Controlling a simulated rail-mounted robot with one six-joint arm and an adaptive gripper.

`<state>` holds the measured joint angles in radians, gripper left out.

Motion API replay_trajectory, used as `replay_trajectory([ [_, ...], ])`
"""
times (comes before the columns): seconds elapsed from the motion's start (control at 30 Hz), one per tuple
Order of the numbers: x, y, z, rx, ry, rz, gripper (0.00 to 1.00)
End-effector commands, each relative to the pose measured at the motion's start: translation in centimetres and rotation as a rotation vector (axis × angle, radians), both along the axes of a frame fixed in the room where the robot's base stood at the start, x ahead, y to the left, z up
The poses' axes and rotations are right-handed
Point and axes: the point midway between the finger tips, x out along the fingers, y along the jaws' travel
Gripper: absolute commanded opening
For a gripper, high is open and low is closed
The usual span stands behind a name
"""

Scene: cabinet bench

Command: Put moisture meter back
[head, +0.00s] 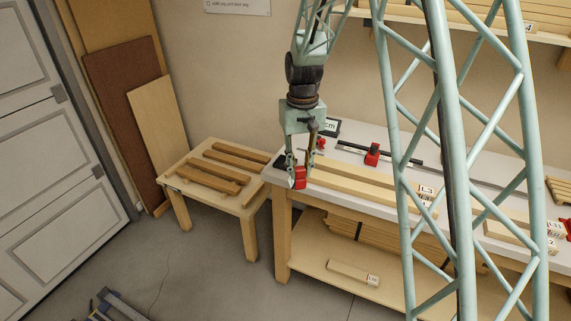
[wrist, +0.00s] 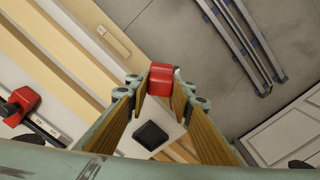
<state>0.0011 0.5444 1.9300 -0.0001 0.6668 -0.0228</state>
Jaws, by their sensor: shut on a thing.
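A small red block-like thing, which looks like the moisture meter (head: 300,180), is held between the fingertips of my gripper (head: 297,170). In the wrist view the red meter (wrist: 160,74) sits between the two tips of my gripper (wrist: 161,88). The gripper is shut on it above the left end of the bench (head: 340,195). A small black block (wrist: 150,135) shows on the pale bench top in the wrist view. I cannot tell whether the meter touches the bench.
Long boards (head: 352,183) lie along the bench, with a red-and-black bar clamp (head: 372,155) behind them. A dark "cm" display (head: 329,128) stands at the back. A low wooden table (head: 245,198) with several wood strips is at the left. Floor in front is mostly clear.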

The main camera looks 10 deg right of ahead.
Motion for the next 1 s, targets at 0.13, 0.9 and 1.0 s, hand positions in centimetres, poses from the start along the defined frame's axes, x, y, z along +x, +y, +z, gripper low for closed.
replay_trajectory([
  [0.13,0.4,-0.3,0.3,0.0,0.0,0.053,0.09],
  [0.9,4.3,-3.0,0.3,0.0,0.0,0.691,0.09],
  [1.0,4.6,-3.3,0.2,0.0,0.001,0.765,0.09],
])
